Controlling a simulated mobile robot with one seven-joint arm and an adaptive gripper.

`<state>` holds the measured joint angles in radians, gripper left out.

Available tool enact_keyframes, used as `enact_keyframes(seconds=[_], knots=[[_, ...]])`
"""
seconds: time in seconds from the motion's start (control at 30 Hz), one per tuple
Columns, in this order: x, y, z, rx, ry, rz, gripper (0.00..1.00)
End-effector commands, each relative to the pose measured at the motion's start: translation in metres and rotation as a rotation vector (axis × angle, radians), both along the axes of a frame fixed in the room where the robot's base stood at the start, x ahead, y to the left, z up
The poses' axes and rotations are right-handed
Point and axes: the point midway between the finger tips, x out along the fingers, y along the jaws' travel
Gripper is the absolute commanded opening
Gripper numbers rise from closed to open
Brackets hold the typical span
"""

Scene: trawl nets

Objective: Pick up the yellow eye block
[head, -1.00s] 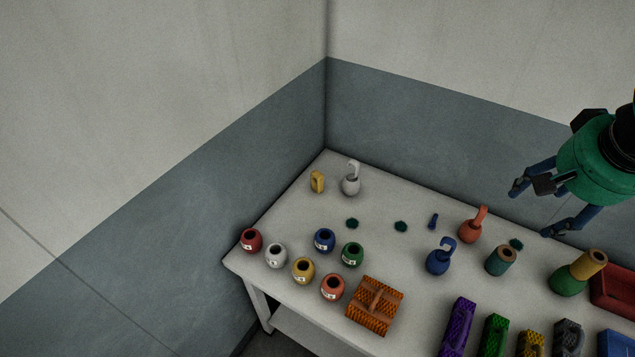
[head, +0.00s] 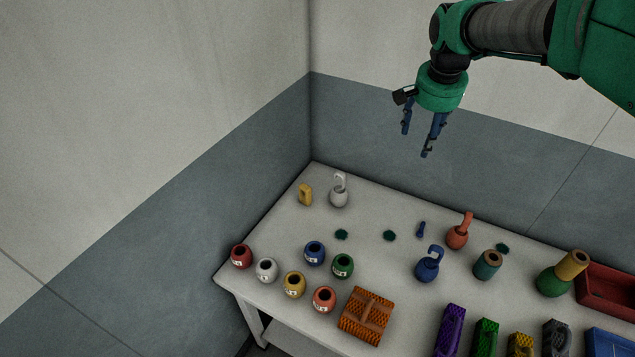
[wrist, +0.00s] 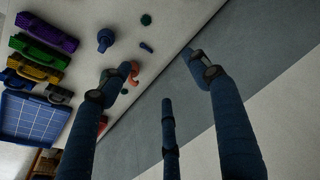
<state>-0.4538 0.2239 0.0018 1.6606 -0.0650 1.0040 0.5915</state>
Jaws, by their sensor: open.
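The yellow eye block (head: 305,195) stands upright near the table's far left corner in the head view. It is small, with a hole near its top. A white hook-topped piece (head: 339,191) stands just to its right. My gripper (head: 416,143) is open and empty, raised above the far edge of the table, to the right of the yellow block and well apart from it. In the wrist view its blue fingers (wrist: 166,85) are spread, with nothing between them. The yellow eye block does not show in the wrist view.
Several small coloured pots (head: 294,285) stand at the table's left front, beside an orange brush-like block (head: 366,316). A blue hooked piece (head: 428,264) and an orange one (head: 458,233) stand mid-table. Walls (head: 420,120) close in behind and left. Table (head: 385,207) space right of the white piece is clear.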

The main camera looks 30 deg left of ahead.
Motion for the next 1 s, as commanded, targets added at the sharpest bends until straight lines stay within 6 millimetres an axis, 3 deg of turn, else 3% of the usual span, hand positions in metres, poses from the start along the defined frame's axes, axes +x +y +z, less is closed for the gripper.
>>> enact_keyframes(seconds=[0.2, 0.5, 0.77, 1.0], knots=[[0.029, 0.064, -0.033, -0.005, 0.031, -0.011, 0.61], [0.054, 0.151, -0.087, -0.015, 0.064, -0.030, 0.61], [0.063, 0.227, -0.144, -0.028, 0.090, -0.047, 0.61], [0.059, 0.295, -0.204, -0.044, 0.112, -0.062, 0.61]])
